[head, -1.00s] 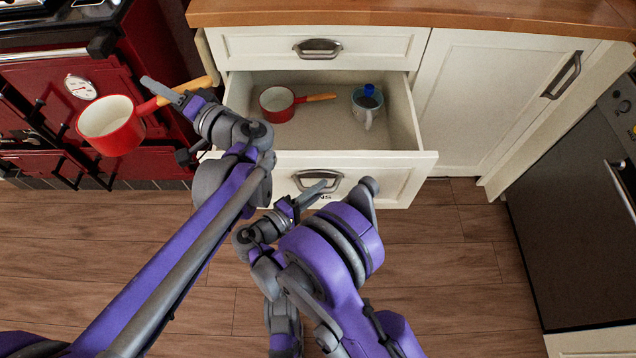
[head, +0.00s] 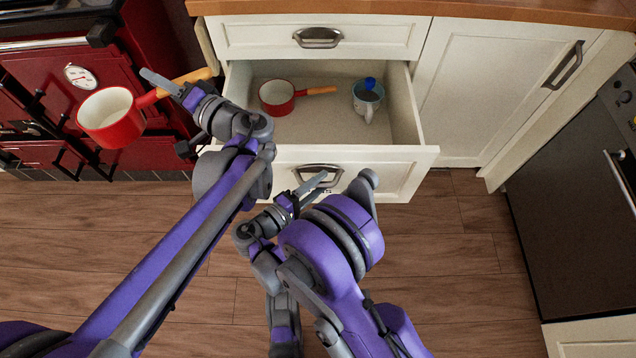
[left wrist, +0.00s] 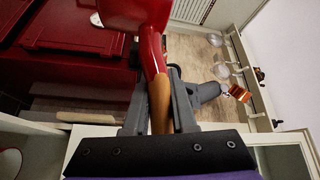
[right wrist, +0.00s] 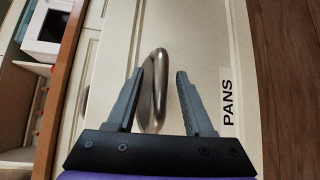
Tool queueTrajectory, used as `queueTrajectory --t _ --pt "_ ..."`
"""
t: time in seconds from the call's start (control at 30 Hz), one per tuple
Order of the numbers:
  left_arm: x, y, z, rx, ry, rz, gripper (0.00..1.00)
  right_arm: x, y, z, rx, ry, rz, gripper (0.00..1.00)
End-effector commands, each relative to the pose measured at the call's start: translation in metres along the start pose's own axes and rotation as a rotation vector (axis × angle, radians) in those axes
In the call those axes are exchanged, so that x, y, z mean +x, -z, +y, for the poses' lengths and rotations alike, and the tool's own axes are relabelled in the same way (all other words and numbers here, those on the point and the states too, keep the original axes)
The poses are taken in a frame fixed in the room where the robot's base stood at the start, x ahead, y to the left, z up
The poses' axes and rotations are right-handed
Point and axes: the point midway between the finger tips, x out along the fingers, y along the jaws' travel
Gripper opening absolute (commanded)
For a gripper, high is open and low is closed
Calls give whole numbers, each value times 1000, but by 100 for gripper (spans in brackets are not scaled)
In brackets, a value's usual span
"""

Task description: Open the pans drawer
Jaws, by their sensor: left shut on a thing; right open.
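The pans drawer (head: 395,168) stands open below a shut upper drawer. Its front bears a PANS label (right wrist: 228,100) in the right wrist view. My right gripper (head: 314,181) is open at the drawer's metal handle (head: 318,168). In the right wrist view the handle (right wrist: 158,85) shows between the spread fingers (right wrist: 160,73); contact is unclear. My left gripper (head: 168,86) is shut on the wooden handle of a red saucepan (head: 112,127) with a cream inside, held up left of the drawer. The pan's handle also shows in the left wrist view (left wrist: 157,80).
Inside the open drawer are a small red pan (head: 276,108) and a light blue mug (head: 366,103) with something blue. The upper drawer (head: 380,36) and right cupboard door (head: 480,100) are shut. A red range stands left, a dark appliance (head: 570,200) right.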

Motion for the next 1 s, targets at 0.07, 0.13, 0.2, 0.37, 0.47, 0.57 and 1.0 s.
queueTrajectory --t 0.07,0.13,0.2,0.37,0.47,0.57,1.0 --pt "0 0 -1 1 2 0 0 -3 0 0 0 0 1 52" --pt "0 0 -3 1 2 0 0 -9 0 0 0 0 2 52" --pt "0 1 -5 0 2 0 0 -19 1 1 0 0 4 52" --pt "0 1 -12 -2 3 1 0 -53 1 1 0 0 5 52" --pt "0 2 -16 -3 4 1 0 -75 1 1 0 0 5 52" --pt "0 2 -19 -3 4 1 0 -93 1 1 0 0 4 52" --pt "0 3 -23 -4 5 1 0 -120 0 0 0 0 0 52"
